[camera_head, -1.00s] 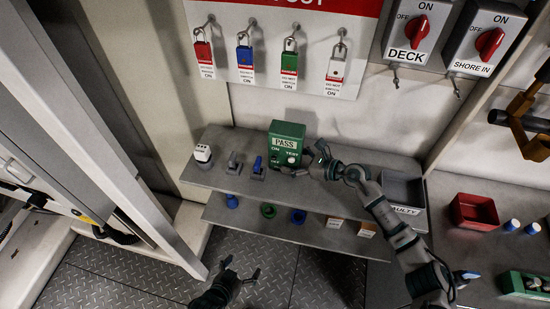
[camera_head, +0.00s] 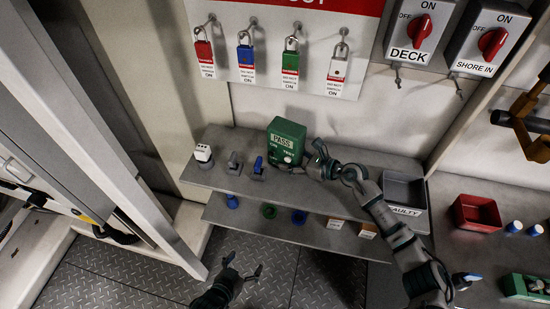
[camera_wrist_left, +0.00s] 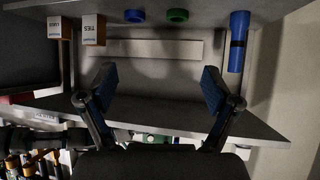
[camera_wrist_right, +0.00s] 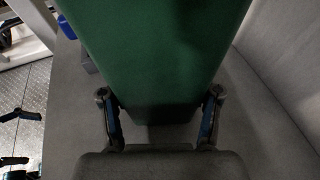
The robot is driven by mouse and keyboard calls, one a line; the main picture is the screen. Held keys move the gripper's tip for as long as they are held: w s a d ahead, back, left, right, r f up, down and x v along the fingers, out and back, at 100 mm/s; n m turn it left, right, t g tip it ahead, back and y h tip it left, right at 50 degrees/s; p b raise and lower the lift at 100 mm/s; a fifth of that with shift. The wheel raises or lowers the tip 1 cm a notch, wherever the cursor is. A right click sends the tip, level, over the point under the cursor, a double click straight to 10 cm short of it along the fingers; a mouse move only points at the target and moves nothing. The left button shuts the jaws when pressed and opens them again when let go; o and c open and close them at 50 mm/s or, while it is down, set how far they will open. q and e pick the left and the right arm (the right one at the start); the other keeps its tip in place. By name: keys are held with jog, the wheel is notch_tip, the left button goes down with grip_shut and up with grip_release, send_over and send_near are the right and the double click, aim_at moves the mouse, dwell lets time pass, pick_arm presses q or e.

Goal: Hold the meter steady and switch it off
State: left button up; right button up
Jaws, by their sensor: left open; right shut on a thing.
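The green meter (camera_head: 286,139) shows "PASS" on its front and stands on the upper grey shelf (camera_head: 335,178). Its "ON" and "TEST" markings show, but its lower front is partly hidden by shadow. My right gripper (camera_head: 318,165) is at the meter's right side, shut on it. The meter (camera_wrist_right: 155,45) fills the middle of the right wrist view, between the two fingers (camera_wrist_right: 160,120). My left gripper (camera_head: 241,270) is open and empty, low in front of the shelves. In the left wrist view its fingers (camera_wrist_left: 160,90) are wide apart below the shelf edge.
A white-topped device (camera_head: 203,154) and two small clamps, one grey (camera_head: 234,160) and one blue (camera_head: 258,166), stand left of the meter. The lower shelf (camera_head: 265,228) holds tape rolls and small boxes. A grey "FAULTY" bin (camera_head: 405,190) is at right. Padlocks hang above.

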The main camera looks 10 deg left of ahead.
pick_arm(q)
jog(key=shift+w+r, duration=0.2)
jog(key=shift+r, duration=0.05)
jog(key=c, duration=0.4)
pick_arm(e)
jog(key=shift+f, duration=0.1)
pick_arm(q)
jog(key=w+r, duration=0.2)
jog(key=w+r+t, duration=0.1)
jog(key=w+r, duration=0.1)
jog(key=w+r+t, duration=0.1)
jog(key=w+r, duration=0.1)
jog(key=shift+w+a+m, duration=0.1)
jog(key=shift+a+m, duration=0.15)
jog(key=shift+m, duration=0.05)
grip_shut()
jog(key=t+h, duration=0.2)
jog(key=t, duration=0.2)
send_near(273, 145)
jog(key=shift+x, duration=3.25)
pick_arm(e)
jog(key=shift+f, duration=0.1)
